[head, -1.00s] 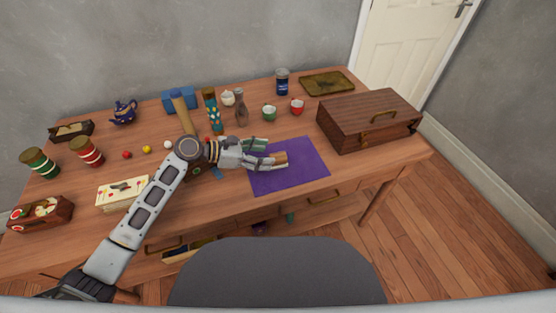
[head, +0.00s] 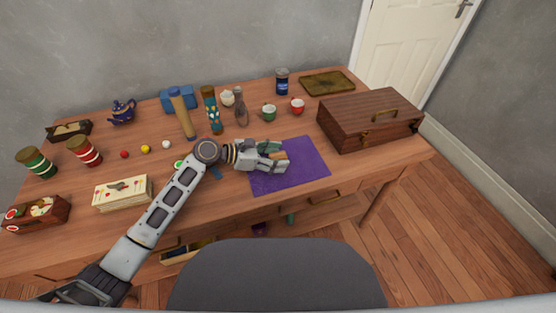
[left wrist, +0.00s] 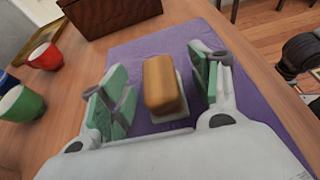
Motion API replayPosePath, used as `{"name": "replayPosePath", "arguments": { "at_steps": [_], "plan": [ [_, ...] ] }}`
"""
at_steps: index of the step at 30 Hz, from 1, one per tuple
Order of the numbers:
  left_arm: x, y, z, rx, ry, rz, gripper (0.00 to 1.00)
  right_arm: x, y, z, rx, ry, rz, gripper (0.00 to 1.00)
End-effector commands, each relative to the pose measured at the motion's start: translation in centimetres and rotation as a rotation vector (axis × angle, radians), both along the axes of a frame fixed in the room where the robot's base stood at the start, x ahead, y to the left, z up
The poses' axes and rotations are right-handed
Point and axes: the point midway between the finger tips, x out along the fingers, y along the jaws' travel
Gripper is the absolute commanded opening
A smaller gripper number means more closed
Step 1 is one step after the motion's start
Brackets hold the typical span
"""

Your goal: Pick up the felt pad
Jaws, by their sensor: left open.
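A tan block with a pale base, which looks to be the felt pad (left wrist: 162,84), lies on the purple mat (left wrist: 235,108). In the head view the block (head: 281,155) is partly hidden by my left gripper (head: 277,157). In the left wrist view my left gripper (left wrist: 158,88) is open, with one green-padded finger on each side of the block. Gaps show between the block and both fingers. The purple mat (head: 305,165) lies flat near the table's front edge. My right gripper is not in view.
A wooden case (head: 368,120) stands right of the mat. Green (head: 268,112) and red (head: 297,106) cups and a whisk (head: 240,107) stand behind it. A card stack (head: 122,193) lies left of my arm. The right part of the mat is clear.

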Motion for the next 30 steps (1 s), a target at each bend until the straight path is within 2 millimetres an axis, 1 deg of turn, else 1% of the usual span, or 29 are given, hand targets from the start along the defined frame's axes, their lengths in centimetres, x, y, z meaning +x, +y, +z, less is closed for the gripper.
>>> {"name": "replayPosePath", "arguments": {
  "at_steps": [11, 14, 21, 23, 30],
  "plan": [
    [0.00, 0.01, 0.02, 0.000, 0.000, 0.000, 0.62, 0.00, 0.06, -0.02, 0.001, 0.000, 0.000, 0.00],
    [-0.01, 0.02, 0.02, 0.000, 0.000, 0.000, 0.51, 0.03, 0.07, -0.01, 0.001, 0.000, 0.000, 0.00],
    [-0.01, 0.03, 0.01, 0.000, 0.000, 0.000, 0.20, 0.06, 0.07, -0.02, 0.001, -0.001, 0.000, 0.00],
    [-0.01, 0.03, 0.01, 0.000, 0.000, 0.000, 0.13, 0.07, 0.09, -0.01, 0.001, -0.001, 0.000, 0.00],
    [-0.01, 0.02, 0.05, 0.000, 0.000, 0.000, 0.13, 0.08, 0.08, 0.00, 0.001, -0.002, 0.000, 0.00]
  ]
}}
